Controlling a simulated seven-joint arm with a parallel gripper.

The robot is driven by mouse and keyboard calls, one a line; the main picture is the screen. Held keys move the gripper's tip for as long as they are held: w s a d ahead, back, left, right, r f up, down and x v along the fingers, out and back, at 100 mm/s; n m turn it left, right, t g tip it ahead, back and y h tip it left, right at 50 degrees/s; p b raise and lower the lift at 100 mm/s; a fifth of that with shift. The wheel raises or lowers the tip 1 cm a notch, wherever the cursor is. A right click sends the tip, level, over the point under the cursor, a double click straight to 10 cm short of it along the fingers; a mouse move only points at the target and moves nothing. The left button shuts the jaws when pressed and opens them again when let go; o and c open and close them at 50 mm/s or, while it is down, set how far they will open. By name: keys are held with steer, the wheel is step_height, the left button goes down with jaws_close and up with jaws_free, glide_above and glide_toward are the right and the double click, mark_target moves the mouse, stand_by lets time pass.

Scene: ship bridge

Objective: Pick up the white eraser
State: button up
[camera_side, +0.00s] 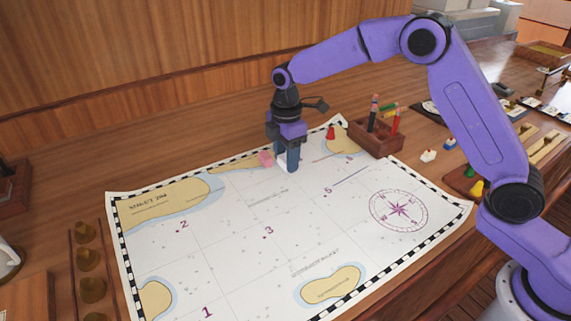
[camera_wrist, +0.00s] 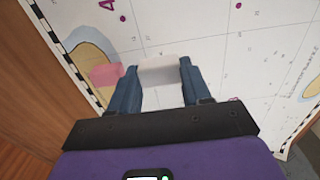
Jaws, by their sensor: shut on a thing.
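The white eraser (camera_wrist: 160,71) is a pale block between the two blue fingers of my gripper (camera_wrist: 160,78) in the wrist view. The fingers are shut on it, one on each side. In the side view my gripper (camera_side: 287,163) points down over the far edge of the chart, and its fingers mostly hide the eraser. The fingertips are at or just above the paper; I cannot tell whether the eraser touches it. A pink block (camera_side: 265,158) lies just left of my gripper; it also shows in the wrist view (camera_wrist: 106,75).
The chart (camera_side: 235,255) covers the middle of the wooden table and is mostly bare. A wooden box of pencils (camera_side: 375,139) stands right of my gripper, with a small red piece (camera_side: 330,132) near it. A small white piece (camera_side: 428,155) sits farther right. Several brass pieces stand at the left.

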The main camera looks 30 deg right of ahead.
steer(key=s+d+r, duration=0.4)
steer(key=s+r, duration=0.5)
steer(key=s, duration=0.4)
steer(key=shift+d+r, duration=0.2)
